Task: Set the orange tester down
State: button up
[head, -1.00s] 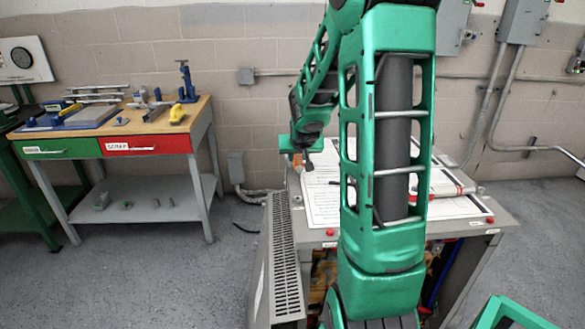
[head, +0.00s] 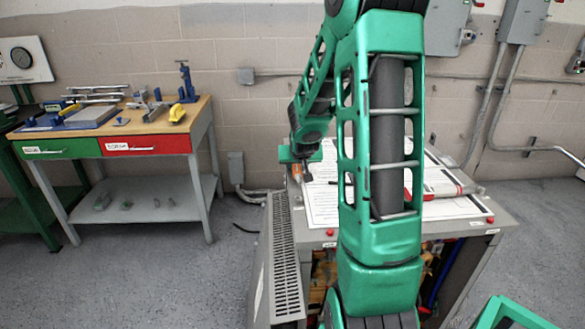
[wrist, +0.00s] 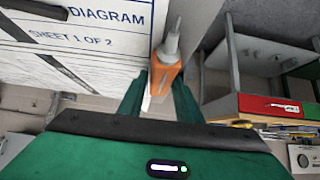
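The orange tester (wrist: 166,76) has an orange body and a grey tip. In the wrist view it sits between the green fingertips of my gripper (wrist: 160,92), with the tip pointing away from the palm. My gripper appears shut on it. In the head view my gripper (head: 300,155) is low over the left rear part of the grey cabinet top (head: 455,228), beside the printed sheet.
The diagram sheet (wrist: 105,35) lies left of the tester in the wrist view. A white and red object (head: 440,184) lies on the sheet, partly behind my arm. A workbench (head: 150,118) with green and red drawers, blue tools and a yellow item stands left, across open floor.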

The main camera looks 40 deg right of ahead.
jog(key=v, duration=1.1)
jog(key=shift+s, duration=0.15)
jog(key=s+a+g+y, duration=0.2)
jog(key=s+a, duration=0.3)
jog(key=s, duration=0.4)
jog(key=s+a+g+y, duration=0.1)
jog(key=s+a+g, duration=0.1)
jog(key=s+a, duration=0.3)
jog(key=s+a+n+g+y, duration=0.1)
jog(key=s+a+g+y, duration=0.1)
jog(key=s, duration=1.1)
jog(key=a+f+g, duration=0.1)
jog(key=a, duration=0.1)
jog(key=shift+s+a+y, duration=0.3)
jog(key=shift+s+a, duration=0.05)
jog(key=shift+a, duration=0.05)
jog(key=shift+w+d+f, duration=0.2)
jog(key=shift+w+f, duration=0.05)
jog(key=shift+w, duration=0.3)
